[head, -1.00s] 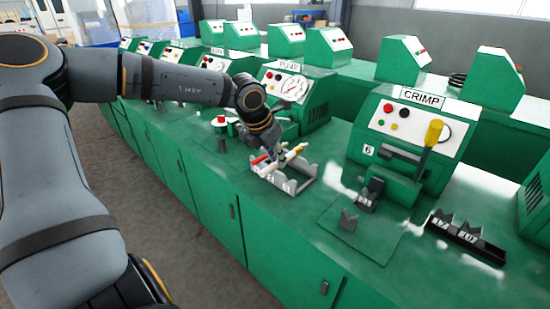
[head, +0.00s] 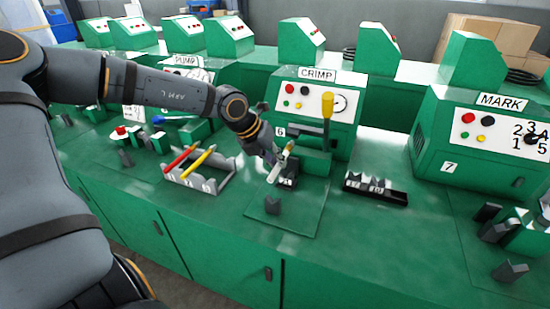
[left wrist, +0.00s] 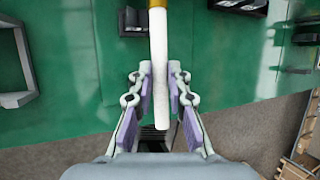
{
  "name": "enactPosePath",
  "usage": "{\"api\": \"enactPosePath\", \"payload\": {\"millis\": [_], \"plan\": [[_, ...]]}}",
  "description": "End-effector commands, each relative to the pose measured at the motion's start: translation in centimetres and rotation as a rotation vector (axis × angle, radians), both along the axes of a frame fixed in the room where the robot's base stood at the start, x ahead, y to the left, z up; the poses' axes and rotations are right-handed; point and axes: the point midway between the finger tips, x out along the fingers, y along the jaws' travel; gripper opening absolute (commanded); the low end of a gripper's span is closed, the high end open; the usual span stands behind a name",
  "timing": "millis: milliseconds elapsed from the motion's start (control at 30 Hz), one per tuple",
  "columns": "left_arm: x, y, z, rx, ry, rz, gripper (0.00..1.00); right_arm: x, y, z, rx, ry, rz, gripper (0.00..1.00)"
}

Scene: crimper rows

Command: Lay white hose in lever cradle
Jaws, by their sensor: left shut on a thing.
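My left gripper (head: 273,160) is shut on the white hose (head: 280,168) and holds it in front of the crimp machine (head: 312,105). In the left wrist view, the white hose (left wrist: 158,60) runs up from between the purple finger pads and has a gold-coloured end at the top edge. The machine carries a lever with a yellow handle (head: 327,105). A dark notched block (head: 288,183) is at the machine's front, partly behind the hose. A separate dark V-shaped rest (head: 272,205) stands nearer on the plate. Contact between hose and block cannot be told. My right gripper is out of view.
A grey rack (head: 213,186) with a red hose (head: 180,158) and a yellow hose (head: 198,162) stands to the left. A black tray of notched blocks (head: 376,188) lies to the right. The bench front is mostly clear.

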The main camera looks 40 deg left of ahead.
Motion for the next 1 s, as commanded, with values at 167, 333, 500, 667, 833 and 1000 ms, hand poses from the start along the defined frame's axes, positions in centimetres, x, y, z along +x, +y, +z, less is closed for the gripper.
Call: {"api": "enactPosePath", "payload": {"millis": [167, 333, 500, 667, 833, 1000], "plan": [[-0.1, 0.0, -3.0, -0.001, 0.003, 0.000, 0.00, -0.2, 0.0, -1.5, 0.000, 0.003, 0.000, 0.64], [-0.1, 0.0, -5.4, -0.001, 0.004, 0.000, 0.00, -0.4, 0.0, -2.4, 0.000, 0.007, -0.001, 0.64], [0.0, 0.0, -7.7, -0.001, 0.001, -0.001, 0.00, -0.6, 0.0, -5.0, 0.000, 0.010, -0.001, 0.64], [0.0, 0.0, -8.4, 0.000, 0.001, -0.001, 0.00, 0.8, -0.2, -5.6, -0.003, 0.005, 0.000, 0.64], [0.0, 0.0, -9.0, 0.000, 0.001, 0.000, 0.00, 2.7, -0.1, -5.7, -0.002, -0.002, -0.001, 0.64], [0.0, 0.0, -9.2, 0.000, 0.002, -0.001, 0.00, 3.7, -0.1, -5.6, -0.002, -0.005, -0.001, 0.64]]}}
